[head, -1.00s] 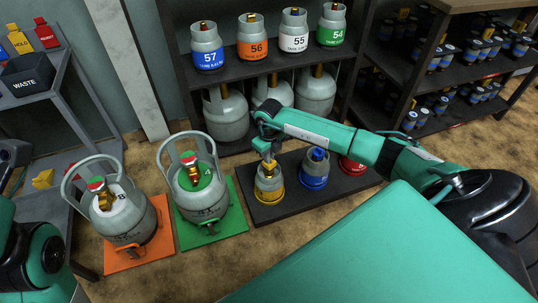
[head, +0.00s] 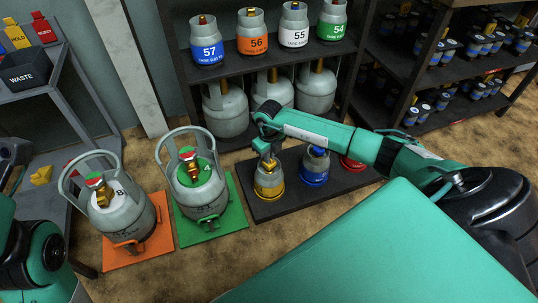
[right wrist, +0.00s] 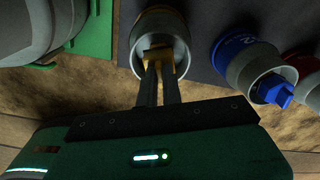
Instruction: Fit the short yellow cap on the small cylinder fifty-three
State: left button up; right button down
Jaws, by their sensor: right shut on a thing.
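My right gripper (head: 266,162) points down at the small grey cylinder with a yellow band (head: 268,188) and is shut on the short yellow cap. In the right wrist view the yellow cap (right wrist: 158,58) is between the fingertips, inside the round collar of that cylinder (right wrist: 160,22). Whether the cap is seated on the valve cannot be told, as the fingers hide its lower part. No number is readable on this cylinder. My left arm shows at the left edge; its gripper is out of view.
A small blue-banded cylinder (head: 315,168) with a blue cap and a red-banded one (head: 352,163) stand on the same dark board (head: 285,207). Larger cylinders eight (head: 128,222) and four (head: 205,195) stand at left. Shelves with cylinders are behind. A yellow piece (head: 41,175) lies on the left rack.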

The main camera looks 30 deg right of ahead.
jog(key=shift+f, duration=0.35)
jog(key=c, duration=1.5)
grip_release()
